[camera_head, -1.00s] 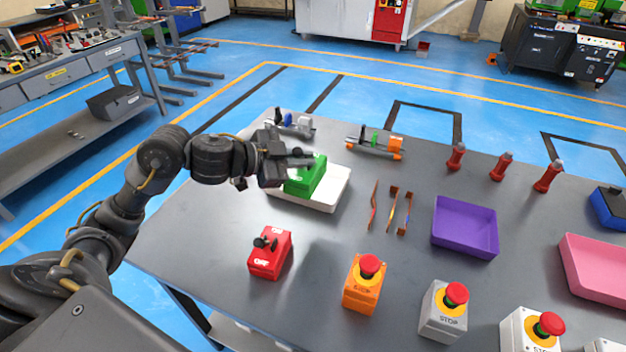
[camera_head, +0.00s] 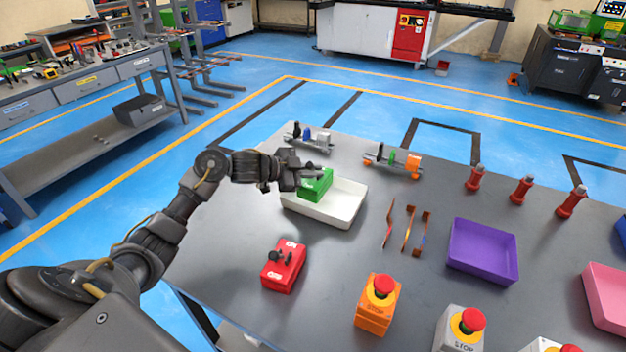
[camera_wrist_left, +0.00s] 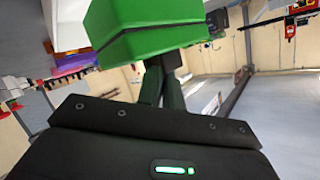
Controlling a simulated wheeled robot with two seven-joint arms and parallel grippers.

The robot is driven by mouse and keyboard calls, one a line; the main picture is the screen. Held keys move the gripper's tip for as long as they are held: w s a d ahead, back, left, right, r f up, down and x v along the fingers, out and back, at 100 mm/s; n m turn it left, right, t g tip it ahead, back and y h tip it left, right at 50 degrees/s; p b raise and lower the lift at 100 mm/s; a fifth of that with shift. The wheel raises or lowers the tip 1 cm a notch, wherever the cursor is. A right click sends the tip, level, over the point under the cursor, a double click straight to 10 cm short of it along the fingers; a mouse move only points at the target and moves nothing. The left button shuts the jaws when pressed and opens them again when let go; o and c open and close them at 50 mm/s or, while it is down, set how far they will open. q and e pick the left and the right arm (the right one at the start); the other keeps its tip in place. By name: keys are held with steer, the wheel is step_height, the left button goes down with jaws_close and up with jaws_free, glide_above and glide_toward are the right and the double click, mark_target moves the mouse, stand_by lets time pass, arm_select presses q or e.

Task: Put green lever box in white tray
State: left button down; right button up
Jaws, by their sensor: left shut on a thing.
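The green lever box (camera_head: 316,184) is held by my left gripper (camera_head: 303,172) over the left back part of the white tray (camera_head: 345,212). From the head view I cannot tell whether the box touches the tray floor. In the left wrist view the green box (camera_wrist_left: 150,28) fills the top middle, beyond the dark fingers of my left gripper (camera_wrist_left: 160,80). My left gripper is shut on it; the lever is mostly hidden by the fingers. My right gripper is not in view.
A red lever box (camera_head: 284,266) stands in front of the tray. Thin copper strips (camera_head: 406,228) and a purple tray (camera_head: 482,250) lie to the right. An orange stop-button box (camera_head: 377,305) is near the front edge. Small clamp-like assemblies (camera_head: 309,137) stand behind the tray.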

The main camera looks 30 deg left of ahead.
mark_target(313, 180)
arm_select(q)
steer(key=shift+w+a+f, duration=0.1)
steer(key=shift+w+f, duration=0.05)
steer(key=shift+f, duration=0.05)
step_height(313, 180, down, 3)
steer(key=shift+w+f+p, duration=0.1)
steer(key=shift+p, duration=0.35)
steer(key=c, duration=1.9)
jaws_free()
steer(key=shift+f, duration=0.15)
steer(key=shift+c, duration=0.2)
steer(key=o, duration=0.4)
